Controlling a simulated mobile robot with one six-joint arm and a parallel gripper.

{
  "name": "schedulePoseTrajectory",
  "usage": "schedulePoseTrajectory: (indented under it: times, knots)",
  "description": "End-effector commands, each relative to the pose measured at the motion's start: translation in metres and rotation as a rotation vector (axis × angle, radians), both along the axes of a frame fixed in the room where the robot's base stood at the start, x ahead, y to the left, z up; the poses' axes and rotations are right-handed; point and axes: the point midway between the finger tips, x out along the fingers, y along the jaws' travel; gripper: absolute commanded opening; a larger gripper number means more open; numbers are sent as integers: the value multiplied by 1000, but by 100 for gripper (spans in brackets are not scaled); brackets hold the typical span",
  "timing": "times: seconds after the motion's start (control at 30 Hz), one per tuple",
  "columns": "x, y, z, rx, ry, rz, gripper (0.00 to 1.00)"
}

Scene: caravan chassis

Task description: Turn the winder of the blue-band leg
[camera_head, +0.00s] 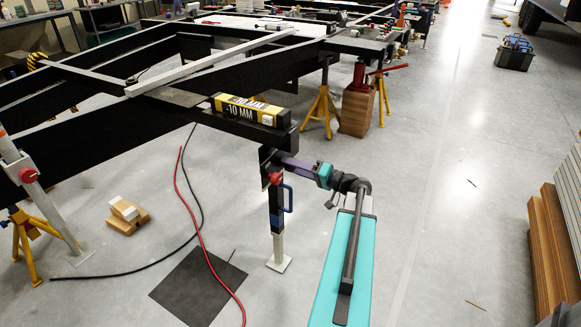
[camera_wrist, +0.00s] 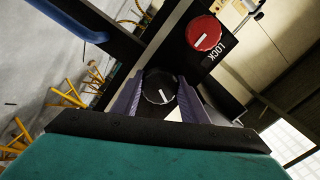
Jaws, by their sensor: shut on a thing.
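The blue-band leg (camera_head: 276,215) hangs upright from the near corner of the black chassis, with a blue handle on its side and its pale foot plate at the floor. My gripper (camera_head: 282,160) reaches it from the right, near its top. In the wrist view, the purple fingers of my gripper (camera_wrist: 160,97) are shut on the winder (camera_wrist: 158,86), a round black knob with a white pointer line. A red knob (camera_wrist: 203,34) marked LOCK sits beyond it, clear of the fingers. The blue handle (camera_wrist: 66,19) shows at the upper left.
A black and yellow bar (camera_head: 248,109) marked -10 MM lies on the chassis above the leg. Red and black cables (camera_head: 194,215) and a dark mat (camera_head: 198,287) lie on the floor to the left.

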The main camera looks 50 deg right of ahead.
Motion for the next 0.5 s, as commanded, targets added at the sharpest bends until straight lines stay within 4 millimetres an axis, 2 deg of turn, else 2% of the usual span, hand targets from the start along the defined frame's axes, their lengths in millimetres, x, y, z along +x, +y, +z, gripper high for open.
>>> schedulePoseTrajectory:
  times: [0.03, 0.5]
  knots:
    - [0, -4, 6, 33, 0, -10, 17]
    - [0, -6, 5, 383, 87, -15, 18]
